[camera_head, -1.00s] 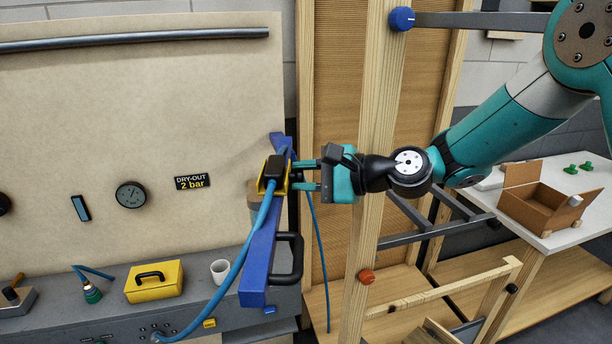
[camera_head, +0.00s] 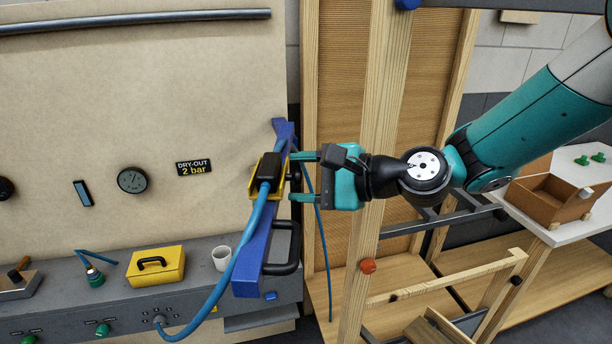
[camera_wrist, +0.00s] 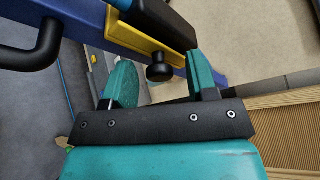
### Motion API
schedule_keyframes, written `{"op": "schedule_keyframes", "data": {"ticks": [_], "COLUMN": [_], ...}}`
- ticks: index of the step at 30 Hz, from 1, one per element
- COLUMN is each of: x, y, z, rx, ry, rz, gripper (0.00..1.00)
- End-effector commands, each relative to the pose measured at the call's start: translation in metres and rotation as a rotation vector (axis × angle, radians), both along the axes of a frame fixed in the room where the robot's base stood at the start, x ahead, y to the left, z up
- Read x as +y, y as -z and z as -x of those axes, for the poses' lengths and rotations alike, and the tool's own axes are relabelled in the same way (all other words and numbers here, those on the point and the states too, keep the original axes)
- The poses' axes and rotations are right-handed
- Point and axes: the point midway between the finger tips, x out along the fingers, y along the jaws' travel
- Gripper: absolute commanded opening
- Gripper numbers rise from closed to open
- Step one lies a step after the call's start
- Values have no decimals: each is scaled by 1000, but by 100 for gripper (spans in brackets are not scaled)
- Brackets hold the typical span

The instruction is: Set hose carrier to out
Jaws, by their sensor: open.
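The hose carrier is a yellow bracket (camera_head: 256,188) with a black block (camera_head: 268,168) on top, on a slanted blue rail (camera_head: 253,262). A blue hose (camera_head: 238,258) runs from the block down to the grey bench. My gripper (camera_head: 293,177) is open at the carrier's right side, one finger above and one below a black knob. In the wrist view the yellow bracket (camera_wrist: 140,40) and the knob (camera_wrist: 160,73) show ahead, with the knob between the spread fingers (camera_wrist: 157,68). I cannot tell whether a finger touches it.
A black handle (camera_head: 284,262) sticks out of the rail below my gripper. A wooden post (camera_head: 378,130) stands close behind my wrist. A yellow box (camera_head: 155,267) and a white cup (camera_head: 221,259) stand on the grey bench (camera_head: 60,310). A wooden rack (camera_head: 450,278) is at right.

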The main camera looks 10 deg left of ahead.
Motion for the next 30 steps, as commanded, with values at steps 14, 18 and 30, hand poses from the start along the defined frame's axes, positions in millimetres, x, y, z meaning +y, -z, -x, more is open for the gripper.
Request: {"op": "schedule_keyframes", "data": {"ticks": [14,18,30], "x": [-33,-67,-150], "y": [-3,-11,-32], "z": [7,16,40], "rx": [-1,-2,-2], "ry": [7,9,6], "rz": [0,-1,0], "gripper": [53,53,53]}}
